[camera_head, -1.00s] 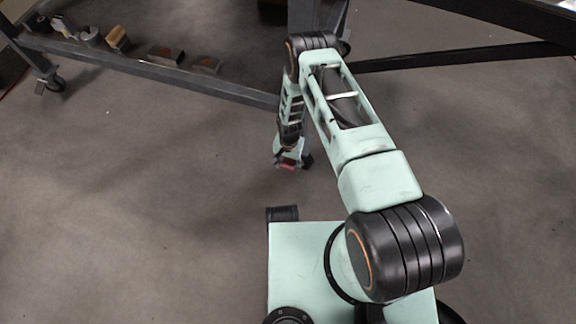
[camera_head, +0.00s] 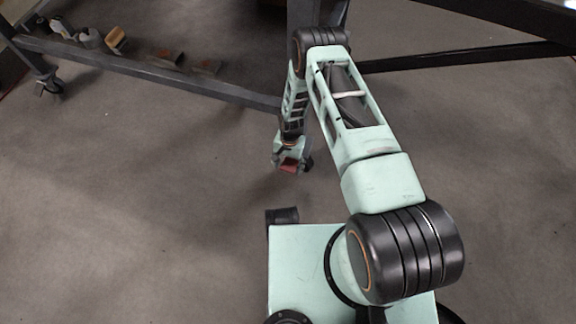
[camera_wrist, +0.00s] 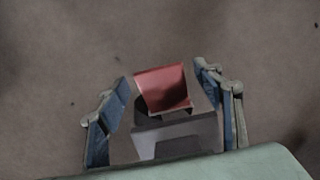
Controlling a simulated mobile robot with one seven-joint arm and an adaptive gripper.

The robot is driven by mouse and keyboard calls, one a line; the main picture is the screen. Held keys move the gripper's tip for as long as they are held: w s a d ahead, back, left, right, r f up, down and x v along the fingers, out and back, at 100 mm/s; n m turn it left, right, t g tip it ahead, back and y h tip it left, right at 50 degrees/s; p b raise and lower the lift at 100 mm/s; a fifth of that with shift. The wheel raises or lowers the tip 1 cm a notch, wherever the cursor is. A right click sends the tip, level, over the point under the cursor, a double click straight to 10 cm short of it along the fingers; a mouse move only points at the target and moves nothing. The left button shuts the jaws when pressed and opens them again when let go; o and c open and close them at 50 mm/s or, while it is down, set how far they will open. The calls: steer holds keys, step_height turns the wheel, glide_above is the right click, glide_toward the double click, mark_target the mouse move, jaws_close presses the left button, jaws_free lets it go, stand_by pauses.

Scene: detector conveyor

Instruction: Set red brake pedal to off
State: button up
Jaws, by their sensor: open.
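The red brake pedal (camera_wrist: 163,87) is a flat, tilted red plate in the wrist view, above a grey bracket (camera_wrist: 178,136). My gripper (camera_wrist: 161,76) is open, with one blue-grey finger on each side of the pedal. Gaps show between the pedal and both fingers, so it is not gripped. In the head view a small red patch of the pedal (camera_head: 289,166) shows at the end of my gripper (camera_head: 292,163), low near the floor. The wheel and the rest of the pedal's mount are mostly hidden.
A dark metal frame with a lower beam (camera_head: 150,68) crosses the back, with a caster (camera_head: 50,86) at left. Several small items lie by the beam. A dark upper beam (camera_head: 500,20) runs at the upper right. The grey floor (camera_head: 120,200) is clear.

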mark_target(289, 166)
step_height(289, 166, up, 12)
steer(key=w, duration=0.1)
steer(key=shift+d+f, duration=0.15)
steer(key=shift+d, duration=0.1)
steer(key=shift+w, duration=0.1)
stand_by(0.5)
